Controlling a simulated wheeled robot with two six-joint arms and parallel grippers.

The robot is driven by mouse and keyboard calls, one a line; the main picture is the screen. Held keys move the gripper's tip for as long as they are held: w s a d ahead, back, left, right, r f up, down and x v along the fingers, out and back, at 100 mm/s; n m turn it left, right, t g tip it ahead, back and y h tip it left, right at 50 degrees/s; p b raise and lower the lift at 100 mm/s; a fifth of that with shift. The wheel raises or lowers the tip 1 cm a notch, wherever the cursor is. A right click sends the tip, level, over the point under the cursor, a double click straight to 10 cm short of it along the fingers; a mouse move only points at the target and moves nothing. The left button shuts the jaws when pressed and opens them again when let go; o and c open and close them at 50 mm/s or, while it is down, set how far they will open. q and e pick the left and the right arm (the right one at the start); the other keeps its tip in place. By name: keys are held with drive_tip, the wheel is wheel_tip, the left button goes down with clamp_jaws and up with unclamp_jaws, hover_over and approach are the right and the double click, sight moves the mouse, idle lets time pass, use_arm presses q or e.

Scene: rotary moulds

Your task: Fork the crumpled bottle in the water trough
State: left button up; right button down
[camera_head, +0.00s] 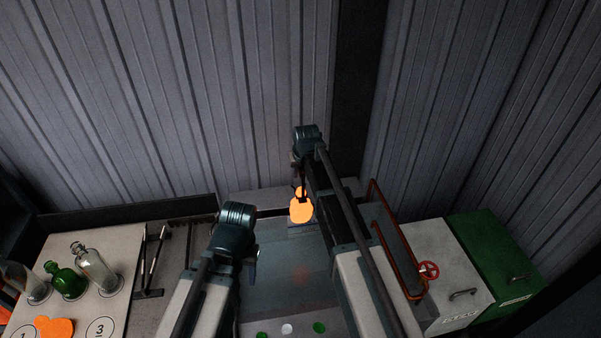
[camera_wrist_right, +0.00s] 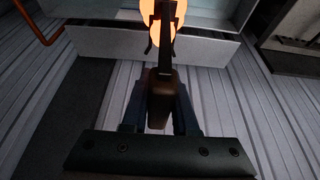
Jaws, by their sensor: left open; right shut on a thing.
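My right gripper (camera_wrist_right: 160,110) is shut on the brown handle of a fork (camera_wrist_right: 160,90). In the head view the fork is mostly hidden by my right arm. A glowing orange, bottle-shaped piece (camera_head: 301,210) is at the fork's far end; it also shows in the wrist view (camera_wrist_right: 162,30), partly behind the fork. I cannot tell whether it is the crumpled bottle. It appears over a long grey box (camera_wrist_right: 205,52), which may be the water trough; no water is clearly visible. My left gripper (camera_head: 252,268) is open and empty, beside the box's left side, partly hidden by its wrist.
At left, a pale table (camera_head: 75,285) holds a green bottle (camera_head: 67,282), clear bottles (camera_head: 95,268) and a flat orange shape (camera_head: 54,327). A red pipe (camera_head: 391,232) with a red valve wheel (camera_head: 428,270), a white bin (camera_head: 450,265) and a green bin (camera_head: 497,255) stand at right.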

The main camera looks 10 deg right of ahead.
use_arm(q)
wheel_tip(320, 180, down, 30)
drive_tip(key=b, duration=2.9)
drive_tip(key=shift+r, duration=0.1)
use_arm(e)
wheel_tip(320, 180, down, 30)
use_arm(q)
drive_tip(key=shift+f+b, duration=1.05)
use_arm(e)
drive_tip(key=shift+f, duration=0.95)
drive_tip(key=shift+s, duration=0.15)
drive_tip(key=s, duration=0.8)
drive_tip(key=shift+s, duration=0.15)
use_arm(q)
drive_tip(key=shift+r, duration=0.1)
use_arm(e)
drive_tip(key=shift+r, duration=0.15)
